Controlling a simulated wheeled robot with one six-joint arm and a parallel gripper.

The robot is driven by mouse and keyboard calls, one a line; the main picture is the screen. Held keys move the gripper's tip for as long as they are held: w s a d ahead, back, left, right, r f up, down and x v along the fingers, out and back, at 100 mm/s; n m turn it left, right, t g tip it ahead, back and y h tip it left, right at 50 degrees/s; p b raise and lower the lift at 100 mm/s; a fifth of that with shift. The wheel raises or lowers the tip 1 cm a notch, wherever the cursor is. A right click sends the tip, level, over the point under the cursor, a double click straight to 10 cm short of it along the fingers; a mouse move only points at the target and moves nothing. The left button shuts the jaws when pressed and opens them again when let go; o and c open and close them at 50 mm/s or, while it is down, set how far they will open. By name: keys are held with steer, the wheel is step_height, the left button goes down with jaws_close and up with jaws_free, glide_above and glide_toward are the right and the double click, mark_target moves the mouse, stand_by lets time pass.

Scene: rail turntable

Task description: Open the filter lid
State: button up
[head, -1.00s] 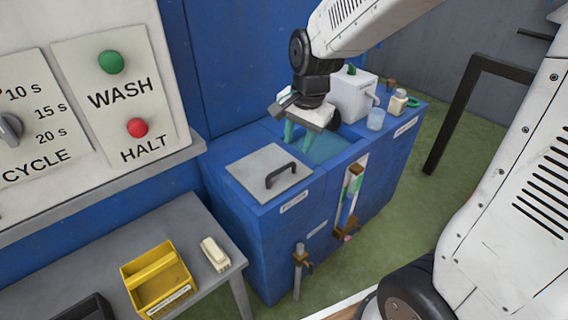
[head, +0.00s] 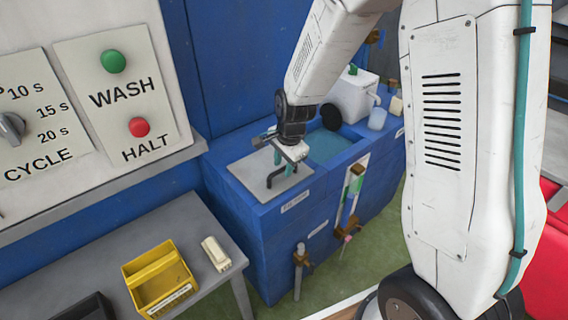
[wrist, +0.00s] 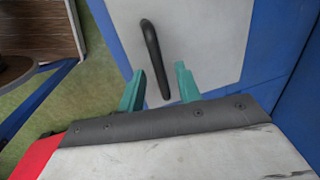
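The filter lid (head: 248,174) is a flat light-grey plate lying closed on the left part of the blue tank's top. Its black bar handle (wrist: 151,55) stands up from the plate; in the head view my gripper partly hides it. My gripper (head: 279,163) is over the lid at the handle. In the wrist view the two teal fingers (wrist: 158,86) are apart, one on each side of the handle's near end, with gaps visible. Whether the fingertips reach down to the handle's height is hard to tell.
The blue tank (head: 290,228) has an open water basin (head: 328,146) right of the lid. A white box (head: 352,98) and a clear cup (head: 377,118) stand on its far end. A grey table with a yellow bin (head: 158,280) is at the front left.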

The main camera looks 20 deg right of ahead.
steer(key=shift+c, duration=0.3)
jaws_close()
steer(key=shift+w+r, duration=0.1)
